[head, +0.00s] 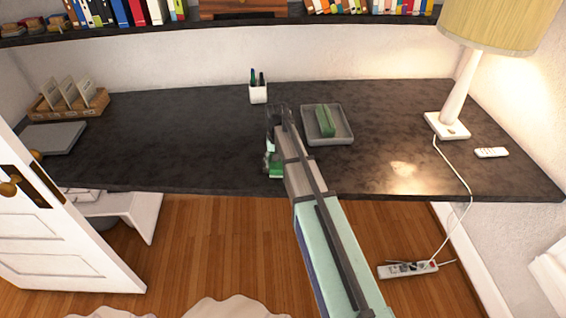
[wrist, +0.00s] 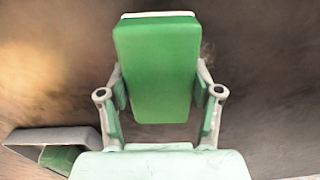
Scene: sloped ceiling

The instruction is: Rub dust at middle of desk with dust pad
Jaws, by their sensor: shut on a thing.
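My gripper (wrist: 160,95) is shut on a green dust pad (wrist: 155,55) with a pale far edge, one finger on each side of it. In the head view my gripper (head: 274,150) is over the middle of the dark desk (head: 180,135), left of the grey tray. Green shows at its end there, partly hidden by my arm. I cannot tell whether the pad touches the desk. A faint brownish smudge beside the pad in the wrist view may be dust; no dust is clear in the head view.
A grey tray (head: 345,138) holding a green block (head: 325,121) is close on the right. A white pen cup (head: 258,93) stands behind. A lamp (head: 455,100) and remote (head: 491,152) are at right; a card box (head: 70,100) and grey slab (head: 52,138) at left. Desk left of centre is clear.

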